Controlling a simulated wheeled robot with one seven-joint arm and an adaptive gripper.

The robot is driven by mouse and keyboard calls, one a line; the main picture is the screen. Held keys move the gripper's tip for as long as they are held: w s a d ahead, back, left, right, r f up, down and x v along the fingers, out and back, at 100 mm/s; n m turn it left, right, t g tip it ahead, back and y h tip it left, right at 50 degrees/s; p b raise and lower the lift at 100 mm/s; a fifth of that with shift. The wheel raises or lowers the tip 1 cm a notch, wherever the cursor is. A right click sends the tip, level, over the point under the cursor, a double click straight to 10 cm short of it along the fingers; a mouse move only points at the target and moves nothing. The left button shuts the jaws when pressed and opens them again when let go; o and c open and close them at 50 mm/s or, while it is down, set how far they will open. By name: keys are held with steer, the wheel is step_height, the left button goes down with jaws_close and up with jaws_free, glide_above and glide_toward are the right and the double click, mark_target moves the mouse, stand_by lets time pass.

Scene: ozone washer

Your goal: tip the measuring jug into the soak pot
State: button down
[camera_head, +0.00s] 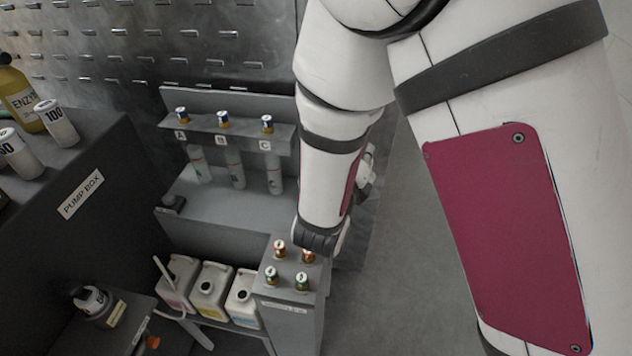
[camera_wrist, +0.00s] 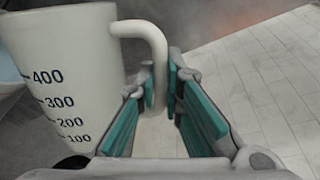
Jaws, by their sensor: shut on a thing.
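The measuring jug (camera_wrist: 65,70) is off-white with dark marks from 100 to 400. It fills the left of the wrist view, with its rim at the top and only a slight lean in the picture. My gripper (camera_wrist: 162,85) is shut on the jug's handle (camera_wrist: 150,45), with teal pads on either side of it. The jug's contents are not visible. No soak pot can be made out for certain; a pale blue curved edge (camera_wrist: 8,75) shows behind the jug at the far left. In the head view my arm hides the gripper and jug.
In the head view, a rack (camera_head: 230,133) holds bottles A, B and C. A grey stand (camera_head: 290,310) has several copper-and-green-capped fittings. White jerrycans (camera_head: 212,287) stand beside it. The pump box (camera_head: 90,190) is at left. Open floor (camera_head: 425,240) lies beyond my arm.

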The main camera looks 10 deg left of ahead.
mark_target(372, 177)
steer(key=shift+s+d+f+m+y+b, duration=0.15)
steer(key=shift+d+f+m+b, duration=0.35)
steer(key=shift+b, duration=0.3)
steer(key=shift+w+d+f+m+y+b, duration=0.1)
steer(key=shift+d+f+m+y+b, duration=0.15)
steer(key=shift+f+b, duration=0.45)
steer(key=shift+s+d+f+m+t+b, duration=0.1)
steer(key=shift+s+d+m+t+b, duration=0.2)
steer(key=shift+m+b, duration=0.7)
steer(key=shift+s+d+m+p, duration=0.2)
steer(key=shift+d+m+p, duration=0.35)
steer(key=shift+p, duration=0.45)
steer(key=shift+s+d+f+m+t+b, duration=0.8)
steer(key=shift+d+f+m, duration=2.25)
steer(key=shift+f, duration=2.6)
steer(key=w+d+r+m+g+h+p, duration=0.2)
steer(key=d+r+m+h+p, duration=0.3)
steer(key=d+r+p, duration=0.3)
steer(key=shift+d+r+h, duration=0.6)
steer(key=shift+d+r, duration=0.05)
steer(key=shift+d, duration=0.05)
